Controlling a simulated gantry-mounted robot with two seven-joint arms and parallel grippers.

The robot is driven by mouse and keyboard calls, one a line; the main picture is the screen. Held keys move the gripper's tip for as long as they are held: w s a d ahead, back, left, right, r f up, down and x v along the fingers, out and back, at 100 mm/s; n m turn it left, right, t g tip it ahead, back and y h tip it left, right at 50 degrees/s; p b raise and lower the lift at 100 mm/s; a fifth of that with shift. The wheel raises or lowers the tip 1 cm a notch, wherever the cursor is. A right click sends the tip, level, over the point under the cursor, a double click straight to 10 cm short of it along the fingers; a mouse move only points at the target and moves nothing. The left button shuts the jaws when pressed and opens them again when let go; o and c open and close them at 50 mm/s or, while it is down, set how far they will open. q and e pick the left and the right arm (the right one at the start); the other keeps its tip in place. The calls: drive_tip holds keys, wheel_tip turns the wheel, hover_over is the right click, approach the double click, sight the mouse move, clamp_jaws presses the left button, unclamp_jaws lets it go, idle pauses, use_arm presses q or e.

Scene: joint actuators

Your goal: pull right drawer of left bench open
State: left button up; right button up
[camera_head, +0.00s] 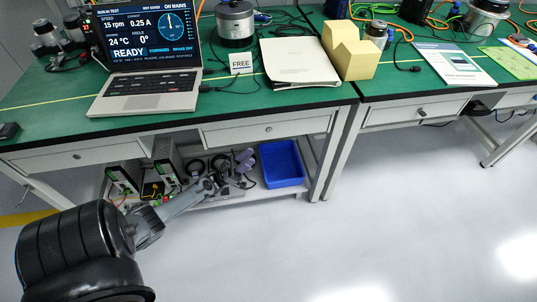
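The left bench has a green top (180,118) and two white drawers under it. Its right drawer (240,133) has a small round dark knob (268,128), and its front looks flush with the bench frame. Its left drawer (100,151) also looks shut. My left gripper (228,178) is below and left of the right drawer's knob, in front of the lower shelf and apart from the drawer. It is small and dark against the shelf clutter, so its fingers are hard to make out. My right gripper is out of view.
A blue bin (281,164) and power units (124,178) stand on the lower shelf. A laptop (148,62), a binder (299,62) and yellow blocks (350,52) lie on top. Another bench (420,90) adjoins at the right. The floor (350,235) in front is clear.

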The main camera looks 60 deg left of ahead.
sight(268, 138)
use_arm(q)
drive_tip(key=w+a+f+m+b, duration=0.1)
drive_tip(key=w+a+f+b, duration=0.1)
drive_tip(key=a+b, duration=0.15)
drive_tip(key=shift+h, duration=0.3)
drive_tip(key=b+x, duration=0.2)
drive_tip(key=x, duration=0.8)
drive_tip(key=shift+w+d+r, duration=0.25)
drive_tip(key=shift+r, duration=0.05)
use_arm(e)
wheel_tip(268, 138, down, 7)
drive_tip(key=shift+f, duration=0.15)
use_arm(q)
clamp_jaws()
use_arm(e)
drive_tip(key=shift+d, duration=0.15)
